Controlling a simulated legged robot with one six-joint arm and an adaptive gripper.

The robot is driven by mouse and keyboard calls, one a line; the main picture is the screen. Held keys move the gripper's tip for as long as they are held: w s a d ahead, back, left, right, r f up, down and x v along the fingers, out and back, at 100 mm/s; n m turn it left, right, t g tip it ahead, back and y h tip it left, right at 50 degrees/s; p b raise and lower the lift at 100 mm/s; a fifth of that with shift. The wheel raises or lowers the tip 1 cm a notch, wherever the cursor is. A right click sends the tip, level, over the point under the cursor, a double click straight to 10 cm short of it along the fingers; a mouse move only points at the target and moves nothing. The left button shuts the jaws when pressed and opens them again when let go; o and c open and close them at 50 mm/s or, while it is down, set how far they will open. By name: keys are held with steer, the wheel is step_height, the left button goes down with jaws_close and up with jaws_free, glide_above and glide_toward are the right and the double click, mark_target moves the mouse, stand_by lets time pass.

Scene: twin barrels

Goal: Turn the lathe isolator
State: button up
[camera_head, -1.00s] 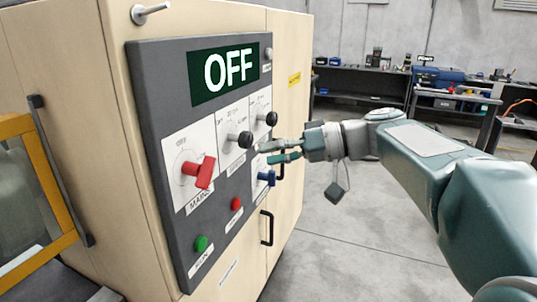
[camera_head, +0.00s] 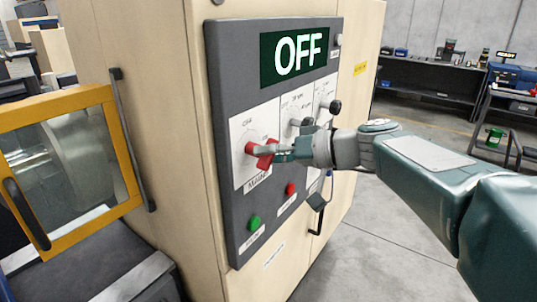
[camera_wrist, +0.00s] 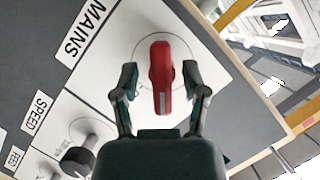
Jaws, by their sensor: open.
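The isolator is a red handle on a white plate labelled MAINS, on the dark grey control panel (camera_head: 222,130). In the head view the red handle (camera_head: 262,153) is partly hidden by my gripper (camera_head: 278,150). In the wrist view the red handle (camera_wrist: 161,78) stands between the two open fingers of my gripper (camera_wrist: 161,85), with a gap visible on each side. The display (camera_head: 294,56) above reads OFF.
Below the handle are a green button (camera_head: 254,223) and a red button (camera_head: 291,188). Black knobs, one of them the speed knob (camera_wrist: 80,158), sit beside the handle. A yellow-framed door (camera_head: 65,170) stands to the left. Grey floor lies open at right.

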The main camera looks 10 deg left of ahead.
steer(key=shift+a, duration=0.15)
jaws_close()
steer(key=shift+f+m, duration=0.1)
steer(key=shift+m, duration=0.2)
steer(key=m+g+y, duration=0.1)
steer(key=m, duration=0.1)
steer(key=shift+m, duration=0.4)
steer(key=shift+f+m+g+y, duration=0.15)
steer(key=shift+m+y, duration=0.35)
steer(key=shift+m, duration=0.5)
steer(key=shift+m+g+y, duration=0.15)
steer(key=shift+m+y, duration=0.35)
steer(key=shift+m, duration=0.5)
